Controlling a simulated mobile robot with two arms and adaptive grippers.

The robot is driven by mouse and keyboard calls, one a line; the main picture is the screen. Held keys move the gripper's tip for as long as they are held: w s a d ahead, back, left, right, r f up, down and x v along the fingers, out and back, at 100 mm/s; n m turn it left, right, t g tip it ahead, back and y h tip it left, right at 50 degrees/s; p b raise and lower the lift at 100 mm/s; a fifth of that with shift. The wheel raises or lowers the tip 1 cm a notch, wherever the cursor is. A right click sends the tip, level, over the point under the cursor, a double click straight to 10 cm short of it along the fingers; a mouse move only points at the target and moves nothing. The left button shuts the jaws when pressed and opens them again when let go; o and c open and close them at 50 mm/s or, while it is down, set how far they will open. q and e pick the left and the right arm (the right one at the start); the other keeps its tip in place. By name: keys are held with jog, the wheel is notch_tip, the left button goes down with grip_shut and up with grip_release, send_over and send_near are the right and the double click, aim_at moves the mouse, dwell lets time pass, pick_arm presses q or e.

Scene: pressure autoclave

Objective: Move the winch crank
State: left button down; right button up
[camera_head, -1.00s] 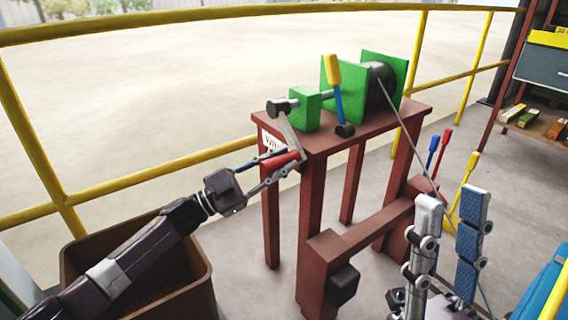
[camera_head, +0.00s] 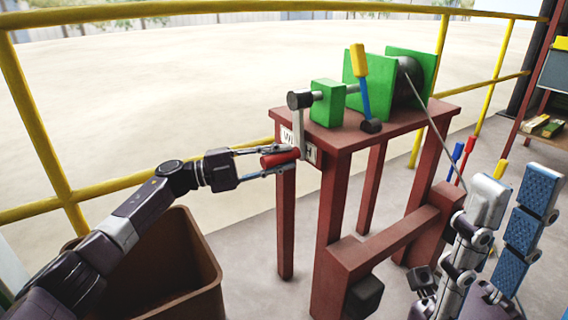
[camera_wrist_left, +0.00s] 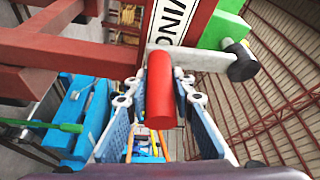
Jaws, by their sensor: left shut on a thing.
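The winch stands on a dark red table (camera_head: 350,138), with green plates, a drum (camera_head: 407,78) and a green block (camera_head: 327,103). Its grey crank arm (camera_head: 300,128) hangs down from the shaft and ends in a red handle (camera_head: 280,158). My left gripper (camera_head: 278,160) is around the red handle and shut on it. In the left wrist view the red handle (camera_wrist_left: 161,90) lies between the two finger pads. My right gripper (camera_head: 507,225) is at the lower right, fingers apart, with nothing between them.
A yellow-gripped lever (camera_head: 360,62) stands upright on the table. Yellow railing (camera_head: 130,182) runs behind. A brown bin (camera_head: 208,262) stands below my left arm. More levers (camera_head: 463,158) stand right of the table, near a cable (camera_head: 435,128) from the drum.

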pick_arm(q)
jog(key=shift+w+a+f+m, duration=0.1)
jog(key=shift+w+a+m, duration=0.4)
jog(key=shift+m, duration=0.1)
jog(key=c, duration=1.7)
grip_release()
jog(key=shift+o, duration=0.2)
jog(key=shift+a, duration=0.1)
jog(key=r+v, duration=0.1)
jog(key=v, duration=1)
jog(key=shift+a+f, duration=0.4)
jog(key=shift+s, duration=0.1)
